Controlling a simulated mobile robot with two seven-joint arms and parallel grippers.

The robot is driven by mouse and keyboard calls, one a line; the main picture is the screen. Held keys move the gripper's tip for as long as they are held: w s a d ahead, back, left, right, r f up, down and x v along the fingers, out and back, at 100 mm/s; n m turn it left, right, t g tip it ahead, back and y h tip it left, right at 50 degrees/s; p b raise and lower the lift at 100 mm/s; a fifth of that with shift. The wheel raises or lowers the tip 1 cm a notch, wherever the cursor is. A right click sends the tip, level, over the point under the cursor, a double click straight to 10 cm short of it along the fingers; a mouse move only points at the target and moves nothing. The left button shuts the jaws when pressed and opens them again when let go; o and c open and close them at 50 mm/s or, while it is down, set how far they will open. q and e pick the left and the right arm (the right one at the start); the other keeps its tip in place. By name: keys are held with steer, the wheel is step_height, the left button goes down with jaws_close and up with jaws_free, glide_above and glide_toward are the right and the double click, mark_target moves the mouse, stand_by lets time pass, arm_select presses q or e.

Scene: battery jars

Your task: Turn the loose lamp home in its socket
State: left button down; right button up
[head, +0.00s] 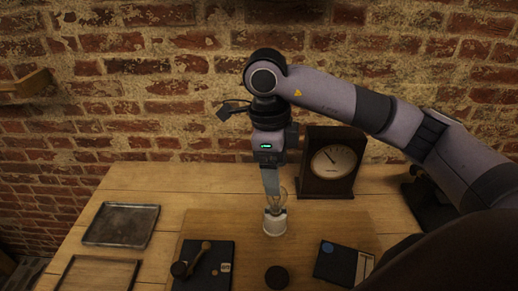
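The lamp (281,199), a clear glass bulb, stands upright in a small white socket (275,224) near the middle of the table. How deep it sits in the socket is too small to tell. My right gripper (272,191) reaches down from above, with its fingers at the glass. The fingers cover the left part of the bulb and overlap in this view, so neither the gap between them nor contact with the glass shows. My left gripper is not in view.
A dark wooden clock-like dial box (331,162) stands close behind the lamp to the right. In front are a dark board with a knobbed lever (217,266), a black round piece (277,277) and a dark panel (337,264). Two trays lie left, one a grey tray (122,224). A brick wall is behind.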

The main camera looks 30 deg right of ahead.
mark_target(276, 202)
steer(key=shift+w+f, duration=0.15)
steer(key=shift+s+d+f+p, duration=0.1)
steer(key=shift+s+f, duration=0.05)
steer(key=shift+f, duration=0.95)
steer(key=shift+s+d+f+p, duration=0.1)
steer(key=shift+f, duration=1.05)
steer(key=shift+s+d+f+p, duration=0.1)
steer(key=shift+s+f, duration=0.05)
steer(key=shift+f, duration=0.95)
steer(key=c, duration=1.2)
steer(key=m, duration=0.3)
steer(key=shift+m+p, duration=0.3)
steer(key=shift+p, duration=0.05)
steer(key=shift+m+y, duration=0.3)
steer(key=shift+m, duration=1.1)
